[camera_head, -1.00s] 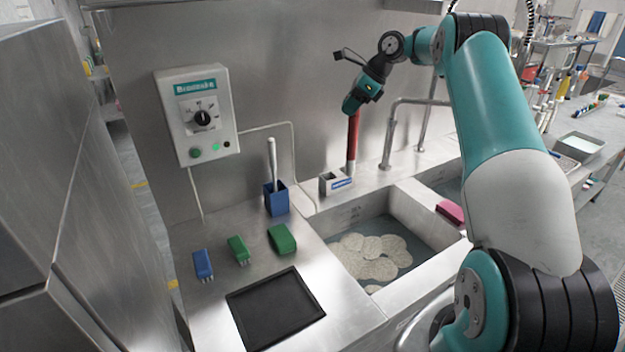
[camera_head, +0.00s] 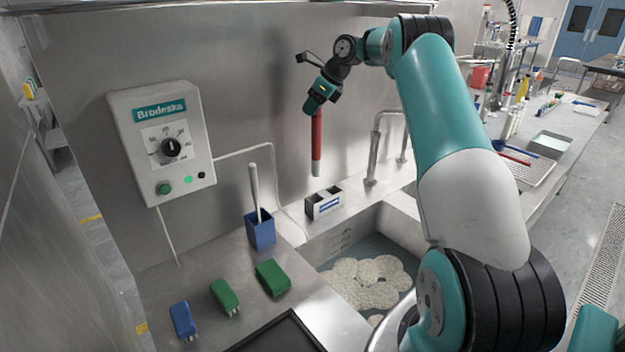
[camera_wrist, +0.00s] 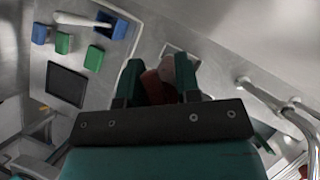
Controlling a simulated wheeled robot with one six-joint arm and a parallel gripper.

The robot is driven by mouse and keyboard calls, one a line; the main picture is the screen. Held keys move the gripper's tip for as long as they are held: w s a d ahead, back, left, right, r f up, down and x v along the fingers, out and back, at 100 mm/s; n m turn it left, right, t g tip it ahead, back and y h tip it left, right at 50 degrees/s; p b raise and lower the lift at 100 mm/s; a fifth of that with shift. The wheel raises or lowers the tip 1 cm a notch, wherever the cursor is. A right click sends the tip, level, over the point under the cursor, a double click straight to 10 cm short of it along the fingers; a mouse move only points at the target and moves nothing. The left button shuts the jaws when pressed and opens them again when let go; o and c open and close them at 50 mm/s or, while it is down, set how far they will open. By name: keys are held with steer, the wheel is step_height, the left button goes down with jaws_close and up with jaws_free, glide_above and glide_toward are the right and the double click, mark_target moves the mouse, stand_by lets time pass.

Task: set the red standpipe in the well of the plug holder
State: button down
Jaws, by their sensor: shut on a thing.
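My gripper (camera_head: 318,106) is shut on the upper end of the red standpipe (camera_head: 317,138). The standpipe hangs nearly upright, with a pale lower end. The plug holder (camera_head: 325,210), a small light-grey block with dark openings on top and a blue label, stands on the ledge behind the sink. In the head view the pipe's lower end shows just above the holder, apart from it. In the wrist view the standpipe (camera_wrist: 153,86) sits between the fingers (camera_wrist: 158,82), and the holder is mostly hidden behind it.
A blue caddy (camera_head: 260,231) with a white-handled tool stands left of the holder. Green and blue brushes (camera_head: 224,296) lie on the counter. A curved metal tap (camera_head: 376,150) rises right of the holder. The sink (camera_head: 395,225) in front holds several pale discs.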

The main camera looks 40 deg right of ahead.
mark_target(316, 139)
step_height(316, 139, down, 16)
steer(key=shift+a+r+p, duration=0.1)
steer(key=shift+r+p, duration=0.1)
steer(key=shift+p, duration=0.65)
steer(key=c, duration=0.8)
jaws_free()
steer(key=shift+f, duration=0.1)
